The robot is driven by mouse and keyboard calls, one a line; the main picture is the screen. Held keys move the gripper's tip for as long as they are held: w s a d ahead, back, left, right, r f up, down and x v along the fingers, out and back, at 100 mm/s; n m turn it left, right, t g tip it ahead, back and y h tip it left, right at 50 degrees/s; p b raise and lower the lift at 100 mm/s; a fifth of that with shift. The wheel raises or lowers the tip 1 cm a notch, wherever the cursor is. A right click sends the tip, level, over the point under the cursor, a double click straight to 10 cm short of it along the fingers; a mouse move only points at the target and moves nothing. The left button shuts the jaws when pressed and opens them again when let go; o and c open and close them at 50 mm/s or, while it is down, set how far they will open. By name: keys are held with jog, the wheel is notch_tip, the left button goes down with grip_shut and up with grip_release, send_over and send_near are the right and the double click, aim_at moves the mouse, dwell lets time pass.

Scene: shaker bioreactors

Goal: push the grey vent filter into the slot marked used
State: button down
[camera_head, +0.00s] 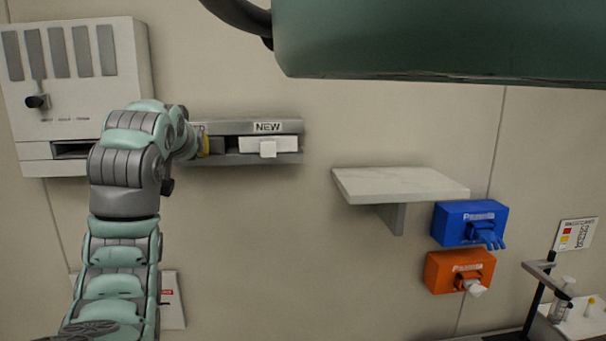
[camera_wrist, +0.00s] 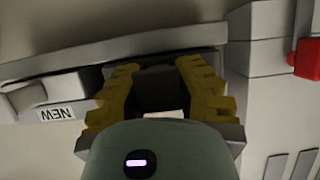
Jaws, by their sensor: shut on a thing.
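The wall rack (camera_head: 245,159) holds two labelled bays. The right one is marked NEW and has a white vent filter (camera_head: 284,145) in it, which also shows at the left of the wrist view (camera_wrist: 25,97). The left label is mostly covered by my arm; only its last letters show. My gripper (camera_head: 204,146) is at this left bay. In the wrist view, its yellow fingers (camera_wrist: 156,70) are shut on a dark grey block, the grey vent filter (camera_wrist: 158,92). The filter's far end meets the rack; how deep it sits cannot be told.
A white wall unit (camera_head: 85,90) with a black knob is left of the rack. A stone-topped shelf (camera_head: 400,184) and blue (camera_head: 460,215) and orange (camera_head: 450,270) dispensers are to the right. A dark green body (camera_head: 430,40) hangs at the top.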

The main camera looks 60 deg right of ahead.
jog(key=shift+w+d, duration=0.15)
jog(key=shift+d, duration=0.15)
jog(key=c, duration=0.8)
grip_release()
jog(key=shift+c, duration=0.2)
jog(key=shift+a, duration=0.1)
